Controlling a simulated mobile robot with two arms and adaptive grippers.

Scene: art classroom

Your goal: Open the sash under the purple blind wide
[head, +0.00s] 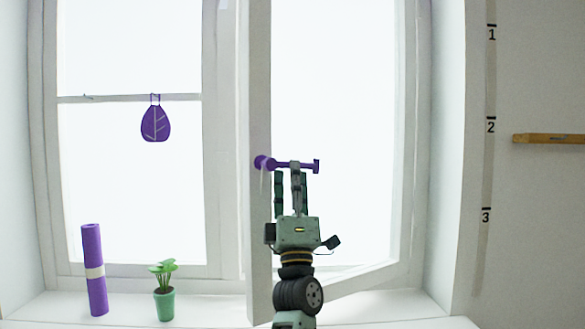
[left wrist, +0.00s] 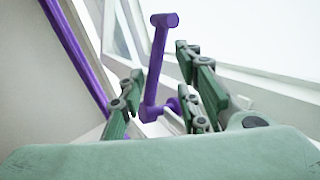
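The white sash (head: 259,230) on the right of the window is ajar, its free edge swung into the room. A purple handle (head: 311,167) sticks out from that edge. It also shows in the left wrist view (left wrist: 155,65). My left gripper (head: 288,171) is upright at the handle. In the left wrist view its fingers (left wrist: 160,82) stand apart on either side of the handle, with a gap on the left; I cannot tell whether the right finger touches it. No purple blind shows above the sash in the head view. My right gripper is not in view.
A rolled purple cylinder (head: 94,270) and a green potted plant (head: 163,291) stand on the sill at left. A numbered strip (head: 488,170) and a wooden ledge (head: 550,138) are on the right wall.

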